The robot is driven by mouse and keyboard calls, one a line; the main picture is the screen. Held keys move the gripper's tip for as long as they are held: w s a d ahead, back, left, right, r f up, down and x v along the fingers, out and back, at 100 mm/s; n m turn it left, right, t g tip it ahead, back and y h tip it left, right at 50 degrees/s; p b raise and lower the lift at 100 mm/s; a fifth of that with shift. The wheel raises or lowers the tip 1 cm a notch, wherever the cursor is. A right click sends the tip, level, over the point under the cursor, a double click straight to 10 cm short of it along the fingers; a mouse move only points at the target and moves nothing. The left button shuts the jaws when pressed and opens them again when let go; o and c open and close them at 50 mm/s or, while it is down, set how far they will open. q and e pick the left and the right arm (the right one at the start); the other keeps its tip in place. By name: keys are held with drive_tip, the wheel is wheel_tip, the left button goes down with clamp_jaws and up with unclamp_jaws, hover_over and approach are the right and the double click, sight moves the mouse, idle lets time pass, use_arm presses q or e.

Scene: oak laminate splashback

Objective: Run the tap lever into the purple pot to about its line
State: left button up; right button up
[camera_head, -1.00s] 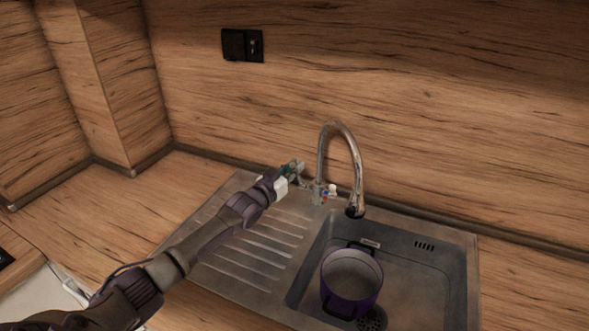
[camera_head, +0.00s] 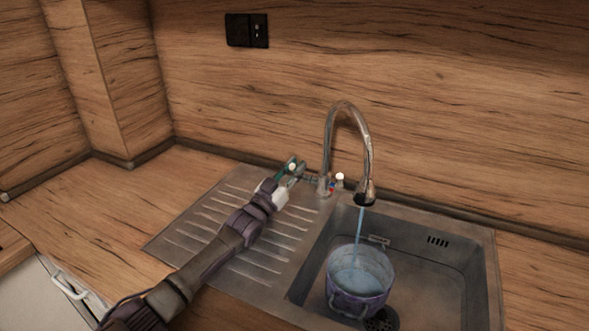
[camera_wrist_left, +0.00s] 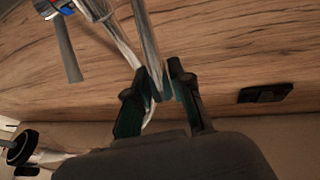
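The purple pot (camera_head: 345,301) stands upright in the sink basin, under the spout of the tap (camera_head: 327,140). A blue stream of water (camera_head: 359,230) falls from the spout into it. Pale blue water shows inside the pot; I cannot make out a line or the exact level. My left gripper (camera_head: 293,168) is at the tap lever (camera_head: 309,179), left of the tap body. In the left wrist view, the fingers (camera_wrist_left: 157,88) close in on both sides of the metal lever (camera_wrist_left: 147,42). My right gripper is not in view.
The steel sink's ridged drainboard (camera_head: 225,220) lies under my left arm. The drain (camera_head: 381,319) is beside the pot. A black socket (camera_head: 247,30) is on the wooden splashback. The worktop on the left (camera_head: 100,215) is clear.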

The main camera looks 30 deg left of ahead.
use_arm(q)
drive_tip(key=shift+o, duration=1.1)
drive_tip(key=shift+r, duration=0.15)
wheel_tip(320, 180, up, 10)
drive_tip(key=shift+f, duration=0.15)
idle(3.2)
